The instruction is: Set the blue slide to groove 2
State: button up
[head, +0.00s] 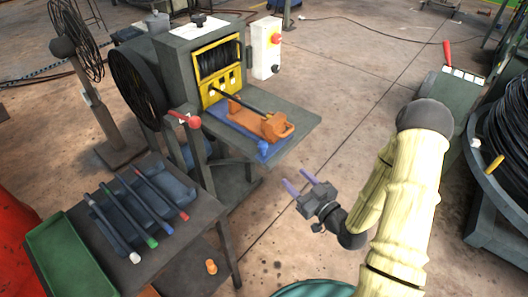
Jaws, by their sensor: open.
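The blue slide (216,113) is a flat blue piece on the grey shelf of the capstan machine, with a blue knob (263,147) at its near end. An orange part with a looped handle (277,127) sits over it and hides much of it. A dark rod runs from the orange part to the yellow-framed window (207,94), behind which a dark grooved drum (217,60) shows. The groove marks are too small to read. My gripper (298,183) is open and empty, in front of the shelf and to its lower right, apart from the slide.
A side table at lower left holds a rack of rods with coloured ends (152,240) and a green tray (62,255). A red-tipped lever (187,119) juts from the machine. A control box (266,48) stands behind. Clear floor lies right of the shelf; a cable reel (505,125) stands far right.

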aim_at(266, 148)
jog(key=shift+w, duration=0.1)
dwell(0.3)
jog(key=b+x, duration=0.1)
jog(key=x, duration=1.6)
jog(key=shift+a, duration=0.2)
